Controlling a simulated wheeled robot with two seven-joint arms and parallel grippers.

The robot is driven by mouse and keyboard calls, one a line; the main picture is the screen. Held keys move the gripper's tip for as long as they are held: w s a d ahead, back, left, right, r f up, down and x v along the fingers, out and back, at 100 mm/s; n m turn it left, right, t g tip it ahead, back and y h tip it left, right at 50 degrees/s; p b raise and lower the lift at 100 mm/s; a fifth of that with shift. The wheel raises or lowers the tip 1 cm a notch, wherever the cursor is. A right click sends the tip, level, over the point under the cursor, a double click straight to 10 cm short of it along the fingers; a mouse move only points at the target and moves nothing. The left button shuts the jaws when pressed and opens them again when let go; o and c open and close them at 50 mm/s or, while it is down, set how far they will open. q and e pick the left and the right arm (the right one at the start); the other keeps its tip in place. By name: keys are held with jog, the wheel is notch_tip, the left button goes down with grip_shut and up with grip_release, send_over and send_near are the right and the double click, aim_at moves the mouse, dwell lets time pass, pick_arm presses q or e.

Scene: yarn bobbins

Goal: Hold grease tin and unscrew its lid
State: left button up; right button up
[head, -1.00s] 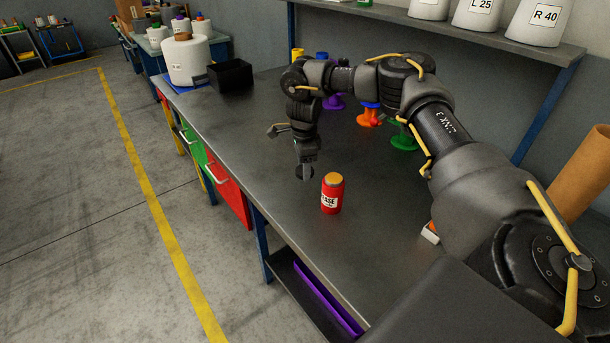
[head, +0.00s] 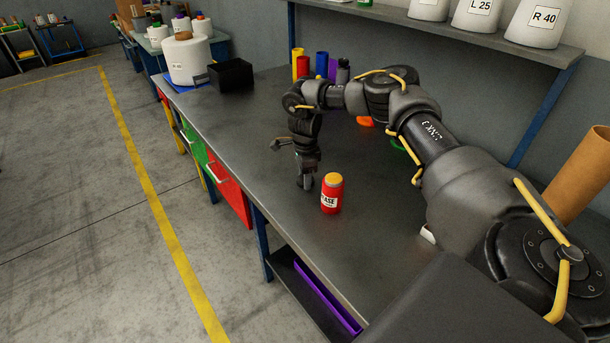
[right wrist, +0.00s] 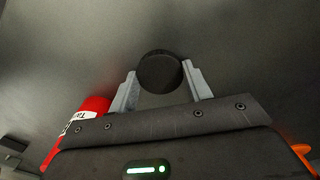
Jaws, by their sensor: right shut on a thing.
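The red grease tin (head: 331,195), with a white label, stands upright on the grey table. Its top shows a tan-orange surface, with no dark lid on it. It also shows at the left in the right wrist view (right wrist: 94,106). My right gripper (head: 305,184) is just left of the tin, pointing down, low over the table. In the right wrist view its two fingers are shut on a dark round lid (right wrist: 160,72). Whether the lid touches the table I cannot tell. My left gripper is not in view.
A black box (head: 231,75) and a large white bobbin (head: 187,62) stand at the table's far left end. Coloured cylinders (head: 321,66) stand at the back. The table (head: 255,150) is bare left of the gripper. A brown tube (head: 578,175) is at right.

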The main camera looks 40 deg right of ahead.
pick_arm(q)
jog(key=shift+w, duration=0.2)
pick_arm(e)
jog(key=o, duration=1.1)
jog(key=shift+f, duration=0.1)
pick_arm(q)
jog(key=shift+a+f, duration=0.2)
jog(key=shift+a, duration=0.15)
pick_arm(e)
notch_tip(320, 180, up, 12)
jog(key=shift+r, duration=0.2)
